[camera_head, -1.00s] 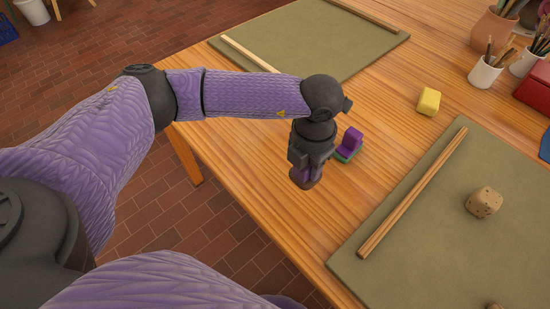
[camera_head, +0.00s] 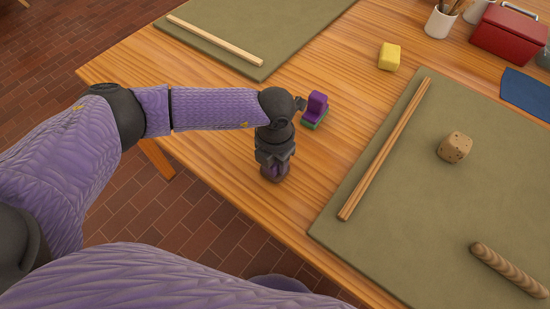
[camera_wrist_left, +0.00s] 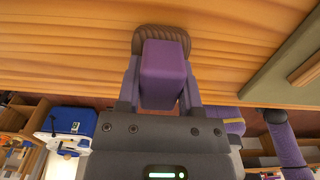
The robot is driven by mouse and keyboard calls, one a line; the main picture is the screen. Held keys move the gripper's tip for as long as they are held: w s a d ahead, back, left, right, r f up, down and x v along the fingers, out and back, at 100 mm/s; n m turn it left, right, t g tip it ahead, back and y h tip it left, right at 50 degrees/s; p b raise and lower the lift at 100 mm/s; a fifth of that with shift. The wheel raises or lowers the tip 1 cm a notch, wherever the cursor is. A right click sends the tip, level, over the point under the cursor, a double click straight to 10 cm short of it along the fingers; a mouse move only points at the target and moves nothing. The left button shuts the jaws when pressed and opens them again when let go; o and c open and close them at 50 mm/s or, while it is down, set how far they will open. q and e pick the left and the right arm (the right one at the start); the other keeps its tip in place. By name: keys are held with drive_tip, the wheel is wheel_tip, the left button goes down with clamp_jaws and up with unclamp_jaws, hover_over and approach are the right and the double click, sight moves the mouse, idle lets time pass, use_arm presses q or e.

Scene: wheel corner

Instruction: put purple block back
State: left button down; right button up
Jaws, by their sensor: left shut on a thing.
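My left gripper (camera_head: 272,172) is shut on a purple block (camera_wrist_left: 163,70), seen between the fingers in the left wrist view. A brown ridged piece (camera_wrist_left: 161,34) shows at the block's far end; I cannot tell whether it is part of it. In the head view the gripper points down over the table near its front edge, and the held block is mostly hidden. Another purple piece (camera_head: 317,102) stands on a green base (camera_head: 314,121) just behind and right of the gripper, apart from it. My right gripper is out of view.
The wooden table (camera_head: 345,105) holds a yellow block (camera_head: 389,56), a green mat (camera_head: 440,205) with wooden sticks (camera_head: 385,150), a die (camera_head: 455,147) and a ridged roller (camera_head: 510,269). A second mat (camera_head: 290,18) lies at the back. Bare wood surrounds the gripper.

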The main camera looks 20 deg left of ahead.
use_arm(q)
drive_tip(key=shift+f, duration=0.2)
drive_tip(key=shift+c, duration=1.2)
unclamp_jaws()
